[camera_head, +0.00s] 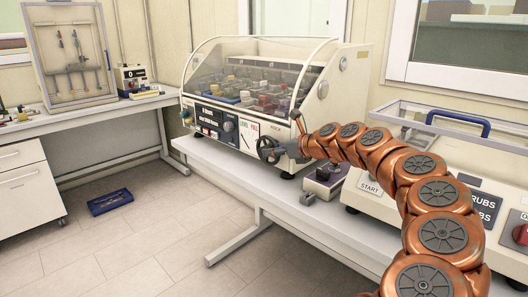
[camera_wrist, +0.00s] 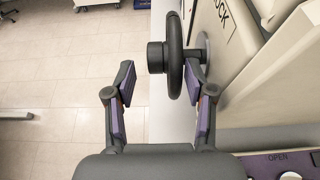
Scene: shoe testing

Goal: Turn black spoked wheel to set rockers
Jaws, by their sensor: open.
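The black spoked wheel (camera_head: 268,148) is on the right end of the front panel of the glass-covered testing machine (camera_head: 235,125). In the wrist view the wheel (camera_wrist: 174,75) appears edge-on, its dark hub or knob (camera_wrist: 155,57) facing left. My gripper (camera_head: 282,153) is at the wheel from the right. In the wrist view my gripper (camera_wrist: 160,72) is open, with the near part of the rim between its fingers. The right finger is on the panel side, close to the rim; the left finger stands clear with a gap. I cannot tell whether the right finger touches. Rockers are not clearly distinguishable under the cover.
A small box with a dark top (camera_head: 325,181) stands on the white bench (camera_head: 240,176) near my arm. A second machine marked START (camera_head: 369,187) is at the right. A blue tray (camera_head: 110,202) lies on the floor. The floor left of the bench is mostly clear.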

